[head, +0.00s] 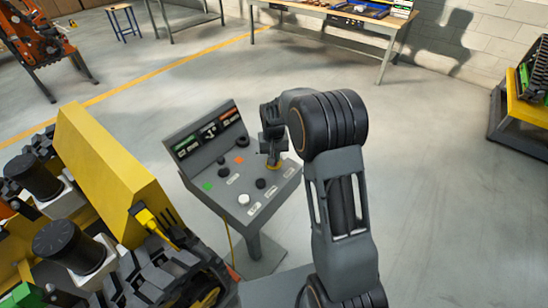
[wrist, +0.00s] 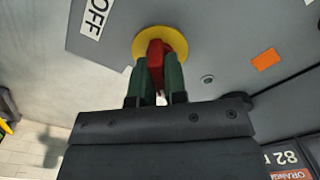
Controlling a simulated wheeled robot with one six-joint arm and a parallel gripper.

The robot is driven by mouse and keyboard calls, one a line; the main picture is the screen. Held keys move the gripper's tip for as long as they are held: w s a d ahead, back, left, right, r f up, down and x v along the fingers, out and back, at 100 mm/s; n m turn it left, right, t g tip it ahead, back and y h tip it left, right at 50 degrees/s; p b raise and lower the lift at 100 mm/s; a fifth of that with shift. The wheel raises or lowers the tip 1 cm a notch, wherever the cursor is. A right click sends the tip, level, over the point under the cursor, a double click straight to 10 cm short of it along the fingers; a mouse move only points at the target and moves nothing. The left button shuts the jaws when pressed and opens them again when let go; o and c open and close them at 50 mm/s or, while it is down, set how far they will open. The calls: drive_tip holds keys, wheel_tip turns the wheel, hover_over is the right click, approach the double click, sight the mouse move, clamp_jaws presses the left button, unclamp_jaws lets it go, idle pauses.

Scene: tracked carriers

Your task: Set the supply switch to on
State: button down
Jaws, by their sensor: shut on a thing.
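The supply switch (wrist: 156,57) is a red handle on a round yellow plate, set in a grey control panel. In the wrist view an OFF label (wrist: 96,17) lies to the left of it. My gripper (wrist: 155,72) is shut on the red handle, with a green finger on each side of it. In the head view my gripper (head: 272,160) reaches down to the right part of the control desk (head: 240,178).
The desk also bears a white button (head: 243,199), a green marker (head: 207,187), black knobs and an upright display (head: 208,130). A yellow tracked machine (head: 105,165) stands close on the left. Open floor (head: 440,190) lies to the right.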

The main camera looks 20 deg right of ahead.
drive_tip(key=m+b, duration=0.1)
drive_tip(key=m, duration=0.3)
drive_tip(key=shift+m, duration=0.3)
drive_tip(key=m, duration=0.4)
drive_tip(key=shift+r, duration=0.1)
drive_tip(key=shift+m+b, duration=0.3)
drive_tip(key=c, duration=1.2)
unclamp_jaws()
drive_tip(key=shift+o, duration=0.2)
wheel_tip(320, 180, up, 14)
drive_tip(key=shift+b, duration=0.3)
